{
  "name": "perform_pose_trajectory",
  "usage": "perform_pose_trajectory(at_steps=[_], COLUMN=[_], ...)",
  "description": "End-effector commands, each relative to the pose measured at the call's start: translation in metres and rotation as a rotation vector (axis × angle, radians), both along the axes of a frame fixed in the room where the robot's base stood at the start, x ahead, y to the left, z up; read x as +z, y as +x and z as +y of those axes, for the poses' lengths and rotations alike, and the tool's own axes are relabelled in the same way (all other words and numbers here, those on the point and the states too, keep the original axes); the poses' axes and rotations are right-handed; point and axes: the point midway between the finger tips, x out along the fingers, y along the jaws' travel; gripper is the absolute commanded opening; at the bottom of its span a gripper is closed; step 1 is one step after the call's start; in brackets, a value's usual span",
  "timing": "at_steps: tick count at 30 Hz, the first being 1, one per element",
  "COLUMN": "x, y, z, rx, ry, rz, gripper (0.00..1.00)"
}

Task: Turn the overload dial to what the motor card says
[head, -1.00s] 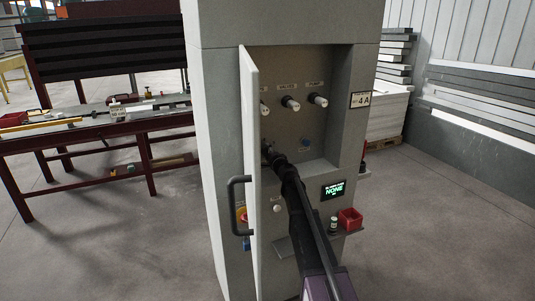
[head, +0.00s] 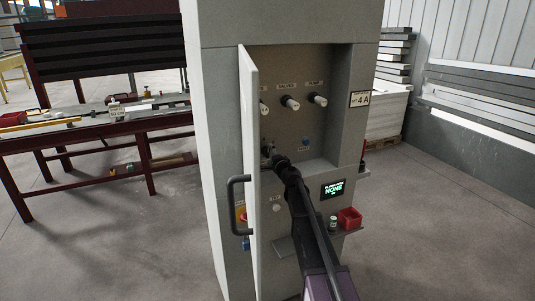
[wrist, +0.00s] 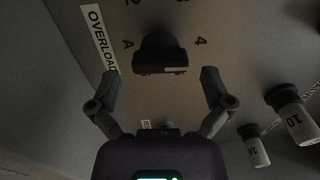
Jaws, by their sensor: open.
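The overload dial (wrist: 160,52) is a dark knob on the panel, upside down in the wrist view beside an "OVERLOAD" label (wrist: 102,38). A "4" and an "A" are printed on either side of it. My gripper (wrist: 160,74) is open, with one finger on each side and just short of the knob; I cannot tell whether they touch it. In the head view my gripper (head: 270,155) reaches into the cabinet, and the dial is hidden there. A card reading "4 A" (head: 360,99) is on the cabinet's right front face.
The open cabinet door (head: 250,180) stands close to the left of my arm. White-capped knobs (head: 290,103) sit above on the panel. A display reading "NONE" (head: 332,190) and a red bin (head: 350,218) are at lower right.

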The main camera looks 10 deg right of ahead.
Motion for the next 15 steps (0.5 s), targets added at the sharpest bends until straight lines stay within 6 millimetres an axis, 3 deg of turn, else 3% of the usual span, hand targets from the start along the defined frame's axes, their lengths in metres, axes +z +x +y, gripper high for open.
perform_pose_trajectory(at_steps=[6,15], x=[0.0,0.0], y=[-0.039,-0.077], z=[-0.009,-0.019], rx=[-0.001,0.0], ry=[0.0,0.0], rz=[0.0,0.0], gripper=[1.0,1.0])
